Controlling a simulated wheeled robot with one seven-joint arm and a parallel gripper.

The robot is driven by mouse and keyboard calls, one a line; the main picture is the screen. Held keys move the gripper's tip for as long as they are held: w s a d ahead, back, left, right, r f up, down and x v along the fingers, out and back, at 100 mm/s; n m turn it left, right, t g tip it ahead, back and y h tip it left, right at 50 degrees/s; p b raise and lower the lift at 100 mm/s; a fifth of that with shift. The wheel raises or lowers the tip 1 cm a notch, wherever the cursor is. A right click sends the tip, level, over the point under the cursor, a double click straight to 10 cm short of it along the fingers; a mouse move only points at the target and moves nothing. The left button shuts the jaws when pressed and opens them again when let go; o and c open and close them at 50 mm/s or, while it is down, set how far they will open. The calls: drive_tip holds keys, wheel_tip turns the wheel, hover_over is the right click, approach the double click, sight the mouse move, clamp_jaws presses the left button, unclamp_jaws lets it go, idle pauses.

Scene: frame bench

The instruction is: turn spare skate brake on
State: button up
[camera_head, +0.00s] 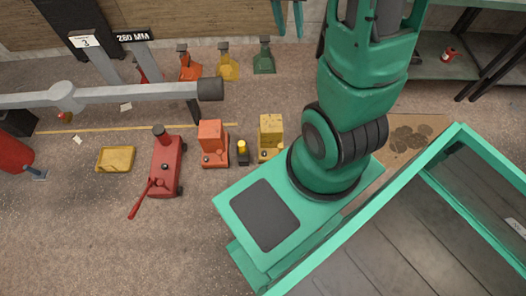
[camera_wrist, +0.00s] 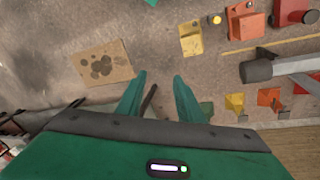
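No label marks the spare skate, and I cannot tell for certain which unit it is. A yellow boxy unit (camera_head: 270,132) and an orange-red boxy unit (camera_head: 212,142) stand on the floor. A small dark piece with a yellow knob (camera_head: 242,150) is between them. In the wrist view the yellow unit (camera_wrist: 190,39), knob piece (camera_wrist: 214,20) and orange-red unit (camera_wrist: 246,24) lie at the upper right. The brake's state is too small to read. My gripper (camera_wrist: 159,75) has its two green fingers apart with nothing between them, away from these units.
A red jack (camera_head: 165,165) with a lever and a yellow tray (camera_head: 116,159) are left of the units. A grey beam (camera_head: 130,94) crosses at the left. Orange (camera_head: 189,66), yellow (camera_head: 228,66) and green (camera_head: 264,58) stands line the back. Stained cardboard (camera_wrist: 102,64) is flat on the floor.

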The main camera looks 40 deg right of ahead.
drive_tip(key=w+f+m+h, duration=0.1)
drive_tip(key=w+f+m, duration=0.2)
drive_tip(key=w+f, duration=0.85)
drive_tip(key=m+g, duration=0.1)
drive_tip(key=m, duration=0.9)
approach(264, 153)
drive_tip(key=x, duration=0.8)
drive_tip(key=shift+d+f, duration=0.15)
